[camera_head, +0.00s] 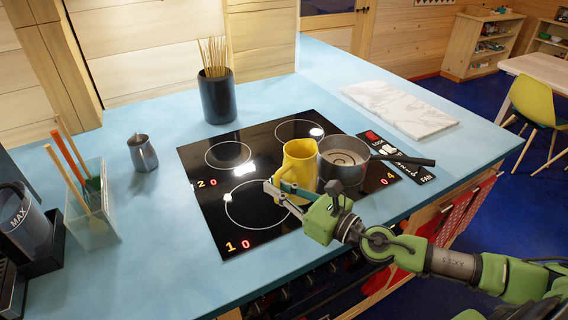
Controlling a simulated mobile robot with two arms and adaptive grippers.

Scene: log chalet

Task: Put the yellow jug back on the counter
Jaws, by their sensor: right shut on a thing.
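The yellow jug (299,163) is upright over the black cooktop (216,215), just left of a saucepan. I cannot tell whether its base touches the glass. My right gripper (281,190) reaches in from the right and is shut on the jug at its lower front side. The gripper hides part of the jug's lower body. The light blue counter (170,238) surrounds the cooktop. My left gripper is not in view.
A grey saucepan (343,172) stands close beside the jug, its handle pointing right. A marble board (400,108), a dark pot of sticks (217,98), a small metal pitcher (142,154) and a clear utensil holder (92,222) stand on the counter. The counter left of the cooktop has free room.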

